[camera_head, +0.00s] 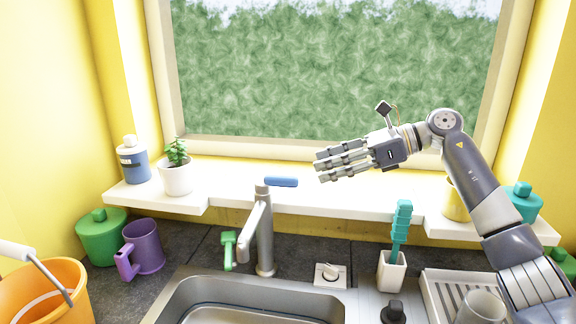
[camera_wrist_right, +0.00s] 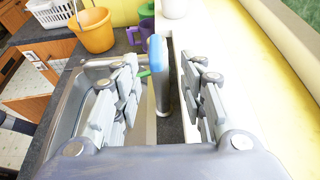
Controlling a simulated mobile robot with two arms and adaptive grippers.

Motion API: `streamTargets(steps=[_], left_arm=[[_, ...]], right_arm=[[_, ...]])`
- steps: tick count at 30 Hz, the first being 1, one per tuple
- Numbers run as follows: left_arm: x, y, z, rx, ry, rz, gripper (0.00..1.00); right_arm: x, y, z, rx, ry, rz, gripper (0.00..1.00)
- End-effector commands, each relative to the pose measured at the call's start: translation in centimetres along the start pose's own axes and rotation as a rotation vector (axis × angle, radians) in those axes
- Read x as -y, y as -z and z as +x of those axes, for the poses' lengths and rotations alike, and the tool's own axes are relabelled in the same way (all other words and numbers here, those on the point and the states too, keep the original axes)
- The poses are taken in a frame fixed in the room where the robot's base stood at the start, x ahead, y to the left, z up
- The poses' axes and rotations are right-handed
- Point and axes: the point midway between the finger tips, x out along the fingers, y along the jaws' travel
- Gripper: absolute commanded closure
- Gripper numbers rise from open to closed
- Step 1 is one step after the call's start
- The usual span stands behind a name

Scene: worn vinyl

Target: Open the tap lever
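The tap (camera_head: 264,240) is a grey metal column with a spout, standing behind the sink. Its blue lever (camera_head: 281,182) sits at the top and points right in the head view. My right gripper (camera_head: 318,165) is open and empty, right of the lever and slightly higher in the picture, its fingers pointing left toward it. In the right wrist view the blue lever (camera_wrist_right: 157,53) shows beyond the gap between the spread fingers (camera_wrist_right: 163,88), apart from them. My left gripper is not in view.
A white window sill (camera_head: 340,190) runs behind the tap, with a potted plant (camera_head: 176,172) and a bottle (camera_head: 132,162) at left. A green brush (camera_head: 229,250) stands beside the tap. A white holder (camera_head: 391,271) with a teal brush is at right. The sink (camera_head: 185,292) lies in front.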

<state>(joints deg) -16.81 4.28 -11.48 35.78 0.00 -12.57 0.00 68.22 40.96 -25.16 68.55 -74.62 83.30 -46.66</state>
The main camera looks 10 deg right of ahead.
Motion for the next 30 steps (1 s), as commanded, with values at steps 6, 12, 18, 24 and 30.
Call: streamTargets(steps=[6,12,18,24,30], left_arm=[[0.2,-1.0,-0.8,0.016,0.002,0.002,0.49],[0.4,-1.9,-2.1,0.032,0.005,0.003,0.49],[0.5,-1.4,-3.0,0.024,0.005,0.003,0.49],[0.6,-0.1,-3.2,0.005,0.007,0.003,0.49],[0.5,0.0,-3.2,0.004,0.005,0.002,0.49]], right_arm=[[-0.1,-0.2,2.1,-0.004,-0.003,-0.004,0.62],[-0.1,-0.3,6.0,-0.003,-0.004,-0.003,0.62],[-0.1,-0.2,9.1,-0.001,-0.002,-0.001,0.62],[0.0,-0.1,10.6,-0.002,0.000,-0.002,0.62],[0.0,0.0,10.8,-0.002,0.000,-0.003,0.62]])
